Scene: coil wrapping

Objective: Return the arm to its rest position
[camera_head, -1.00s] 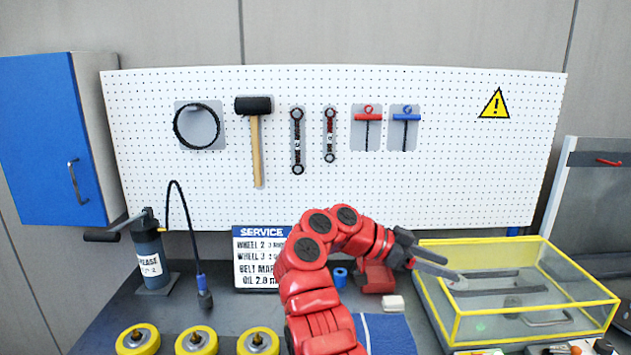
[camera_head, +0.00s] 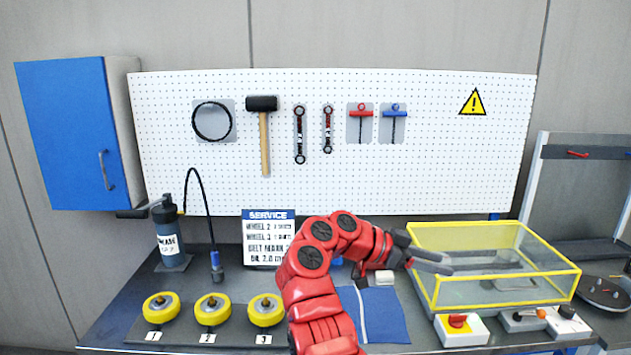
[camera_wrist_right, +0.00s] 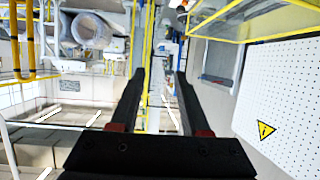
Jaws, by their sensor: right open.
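My right gripper (camera_head: 432,260) ends the red arm that rises from the bottom middle of the head view. It is held in front of the yellow-framed clear box (camera_head: 430,303), overlapping its left part in the picture. In the right wrist view its two dark fingers (camera_wrist_right: 160,95) stand apart with nothing between them. The pegboard (camera_wrist_right: 285,95) lies at the right of that view. My left gripper does not show in the head view.
Three yellow wheels (camera_head: 212,309) stand on the bench at the front left. A grease pump (camera_head: 171,240) and a service sign (camera_head: 268,238) stand behind. A blue cloth (camera_head: 385,315) lies right of my arm. A switch box (camera_head: 460,330) sits before the clear box.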

